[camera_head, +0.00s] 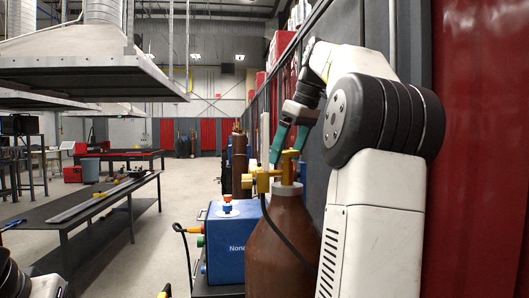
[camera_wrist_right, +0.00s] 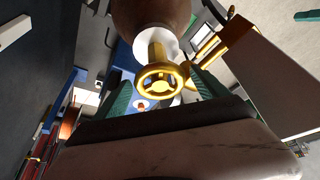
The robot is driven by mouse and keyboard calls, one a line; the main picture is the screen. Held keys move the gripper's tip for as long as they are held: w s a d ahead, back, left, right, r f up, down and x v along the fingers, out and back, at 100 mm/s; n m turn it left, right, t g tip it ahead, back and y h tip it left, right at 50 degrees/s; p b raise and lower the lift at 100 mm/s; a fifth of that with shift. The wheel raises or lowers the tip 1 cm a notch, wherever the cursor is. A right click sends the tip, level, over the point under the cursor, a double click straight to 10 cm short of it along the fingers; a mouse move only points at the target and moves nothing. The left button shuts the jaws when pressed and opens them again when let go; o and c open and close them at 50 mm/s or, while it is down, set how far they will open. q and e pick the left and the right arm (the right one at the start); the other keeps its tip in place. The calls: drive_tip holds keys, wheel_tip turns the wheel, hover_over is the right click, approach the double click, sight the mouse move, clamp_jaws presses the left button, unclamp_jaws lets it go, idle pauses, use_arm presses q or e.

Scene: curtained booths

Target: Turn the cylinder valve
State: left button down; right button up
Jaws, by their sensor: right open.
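The brown gas cylinder (camera_head: 285,240) stands upright in the head view, with a brass-yellow valve (camera_head: 263,180) on its white neck. My right gripper (camera_head: 286,153) reaches down to the valve from above and behind, its teal fingers open. In the right wrist view, the valve's round gold handwheel (camera_wrist_right: 160,80) lies between the two teal fingers of the right gripper (camera_wrist_right: 160,72), with a gap on each side. I cannot tell whether a finger touches the wheel. My left gripper is out of view.
A blue welder box (camera_head: 226,243) stands left of the cylinder, and a black hose hangs from the valve. A long dark table (camera_head: 85,215) is at left, with open floor between.

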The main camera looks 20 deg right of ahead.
drive_tip(key=c, duration=1.4)
drive_tip(key=shift+o, duration=0.2)
drive_tip(key=shift+m, duration=0.3)
